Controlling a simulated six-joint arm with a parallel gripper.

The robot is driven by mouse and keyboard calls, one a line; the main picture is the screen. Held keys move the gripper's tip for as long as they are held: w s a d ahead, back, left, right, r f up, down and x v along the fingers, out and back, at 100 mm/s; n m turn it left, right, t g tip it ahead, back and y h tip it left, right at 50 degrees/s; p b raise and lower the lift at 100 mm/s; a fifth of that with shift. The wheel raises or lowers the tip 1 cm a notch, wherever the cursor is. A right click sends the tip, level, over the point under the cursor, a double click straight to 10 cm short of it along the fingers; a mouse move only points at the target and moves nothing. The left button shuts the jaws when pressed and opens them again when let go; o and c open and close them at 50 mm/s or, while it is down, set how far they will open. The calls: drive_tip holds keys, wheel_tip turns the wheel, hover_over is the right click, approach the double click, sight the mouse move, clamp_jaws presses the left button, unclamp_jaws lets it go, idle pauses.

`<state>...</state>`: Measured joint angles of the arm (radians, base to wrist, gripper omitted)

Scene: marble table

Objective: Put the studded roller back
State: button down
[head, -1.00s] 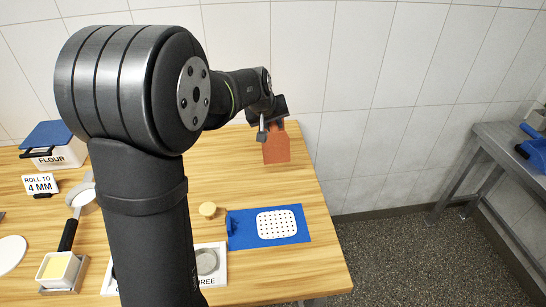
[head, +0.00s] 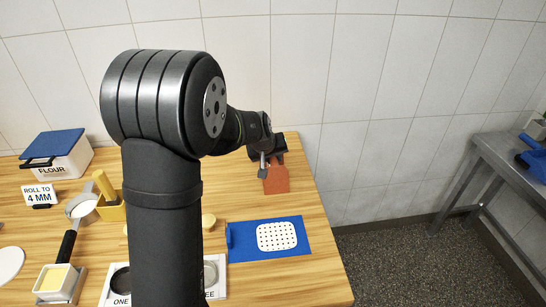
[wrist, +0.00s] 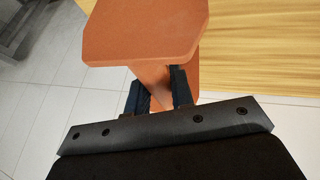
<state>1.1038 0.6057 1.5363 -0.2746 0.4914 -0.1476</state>
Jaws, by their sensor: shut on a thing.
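My gripper (head: 265,168) is over the back right part of the table. It is shut on an orange-brown piece (head: 276,182). In the wrist view, the fingers (wrist: 160,92) close around a narrow neck of this orange-brown piece (wrist: 145,28), with a broad flat end on the camera side and more of it beyond the fingers. No studs show on it, so I cannot tell whether it is or carries the studded roller. I cannot tell whether it touches the table. No other studded roller can be made out; my arm hides part of the table.
A blue mat (head: 299,248) holds a white dotted sheet (head: 276,236). A yellow container (head: 112,213), a flour box (head: 70,164), a sign (head: 40,195), a butter-coloured block in a dish (head: 54,280) and a labelled tray (head: 208,292) are left and front. The table's right edge is close.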

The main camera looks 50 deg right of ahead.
drive_tip(key=shift+f, duration=0.15)
drive_tip(key=c, duration=1.3)
unclamp_jaws()
drive_tip(key=shift+o, duration=0.2)
drive_tip(key=v, duration=1.7)
drive_tip(key=shift+w+r, duration=0.2)
drive_tip(key=shift+r, duration=0.05)
drive_tip(key=x, duration=1.7)
drive_tip(key=shift+s+f, duration=0.2)
drive_tip(key=shift+f, duration=0.05)
drive_tip(key=shift+r, duration=0.15)
